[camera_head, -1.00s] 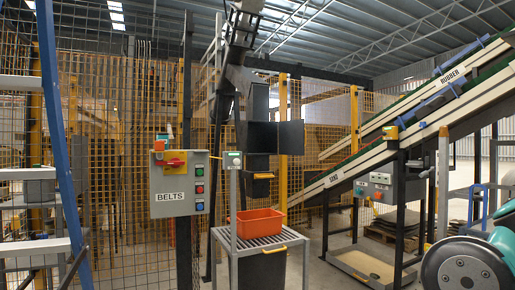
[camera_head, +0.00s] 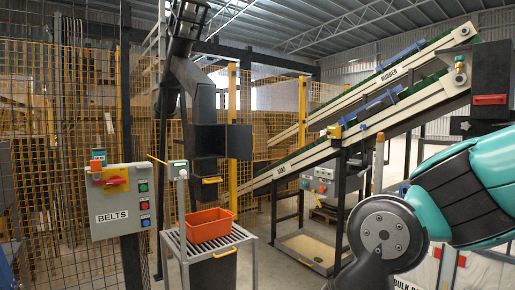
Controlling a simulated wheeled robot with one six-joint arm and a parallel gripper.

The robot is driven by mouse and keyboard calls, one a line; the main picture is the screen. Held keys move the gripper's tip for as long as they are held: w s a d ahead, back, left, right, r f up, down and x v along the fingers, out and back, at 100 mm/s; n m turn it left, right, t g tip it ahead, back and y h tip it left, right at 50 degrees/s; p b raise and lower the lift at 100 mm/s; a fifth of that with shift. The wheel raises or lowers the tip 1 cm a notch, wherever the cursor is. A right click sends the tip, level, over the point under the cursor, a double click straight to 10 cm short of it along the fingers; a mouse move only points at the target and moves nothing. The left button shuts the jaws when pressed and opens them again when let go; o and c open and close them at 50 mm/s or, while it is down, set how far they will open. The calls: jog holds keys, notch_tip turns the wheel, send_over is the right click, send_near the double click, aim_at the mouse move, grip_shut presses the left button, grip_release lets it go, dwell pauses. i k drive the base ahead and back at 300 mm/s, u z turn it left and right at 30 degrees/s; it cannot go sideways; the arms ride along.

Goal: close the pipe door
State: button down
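A dark pipe (camera_head: 185,80) comes down from the roof and ends in a black box-like outlet (camera_head: 203,105). A black flat panel (camera_head: 238,141), which looks like the pipe door, stands out to the right of the outlet, so the door appears open. A yellow handle (camera_head: 211,181) shows low on the outlet. My gripper is not in view. Only the teal and grey links of my arm show at the right, well apart from the pipe.
An orange bin (camera_head: 208,225) sits on a grey slatted stand (camera_head: 246,236) below the outlet. A grey BELTS control box (camera_head: 120,200) stands left. Two sloping conveyors, marked SAND (camera_head: 285,170) and RUBBER (camera_head: 390,75), rise to the right. Yellow mesh fencing (camera_head: 80,120) stands behind.

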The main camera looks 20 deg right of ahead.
aim_at(240, 137)
jog(key=z, duration=0.55)
jog(key=i, duration=2.8)
jog(key=u, duration=0.25)
